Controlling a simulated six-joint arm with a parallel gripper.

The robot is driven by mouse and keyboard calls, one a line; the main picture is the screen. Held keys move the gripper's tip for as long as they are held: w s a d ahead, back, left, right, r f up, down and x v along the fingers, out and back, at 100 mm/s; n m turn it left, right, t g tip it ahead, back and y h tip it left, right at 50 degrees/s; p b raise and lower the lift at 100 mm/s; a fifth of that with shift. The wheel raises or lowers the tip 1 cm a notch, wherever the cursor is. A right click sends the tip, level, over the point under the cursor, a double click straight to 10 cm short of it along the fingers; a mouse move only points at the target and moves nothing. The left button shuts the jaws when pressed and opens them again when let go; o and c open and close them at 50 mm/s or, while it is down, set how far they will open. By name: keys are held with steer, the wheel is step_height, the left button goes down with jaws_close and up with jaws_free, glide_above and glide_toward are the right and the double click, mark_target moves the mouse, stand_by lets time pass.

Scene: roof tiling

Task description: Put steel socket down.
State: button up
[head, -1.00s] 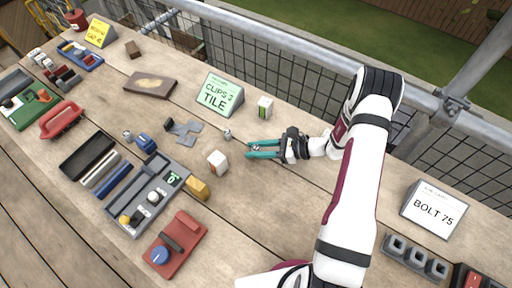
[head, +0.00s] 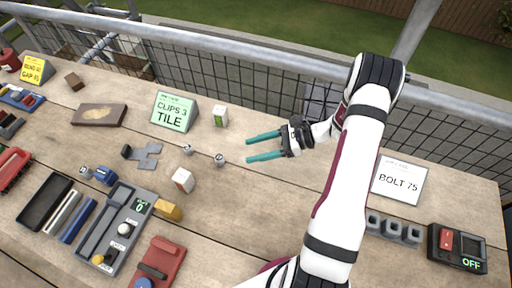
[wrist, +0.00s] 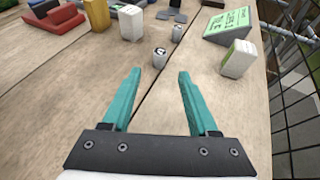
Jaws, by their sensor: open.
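A small steel socket (head: 219,159) stands upright on the wooden bench, just left of my gripper in the head view. In the wrist view this socket (wrist: 159,58) is beyond the fingertips and apart from them, its dark hole showing. A second small steel socket (head: 188,148) stands a little farther left; it also shows in the wrist view (wrist: 178,33). My gripper (head: 247,148) has two teal fingers, spread apart with nothing between them. In the wrist view my gripper (wrist: 158,72) shows bare bench between the fingers.
A white box (head: 183,180) and a green-and-white box (head: 220,116) stand near the sockets. The green tile sign (head: 174,112) is behind. A grey tray (head: 122,228) lies front left. A rail and mesh fence (head: 270,62) line the back edge.

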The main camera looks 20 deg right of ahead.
steer(key=s+a+r+n+g+h, duration=0.3)
steer(key=s+a+r+n+g, duration=0.4)
steer(key=a+r, duration=0.45)
steer(key=s+r+n+t+h, duration=0.1)
steer(key=s+r+n+h, duration=0.2)
steer(key=s+n, duration=0.2)
steer(key=s+r+n+h, duration=0.3)
steer(key=s+n+h, duration=0.1)
steer(key=s, duration=0.6)
steer(key=shift+s+n+t+h, duration=0.3)
steer(key=shift+s+n+t, duration=0.1)
steer(key=shift+a, duration=0.1)
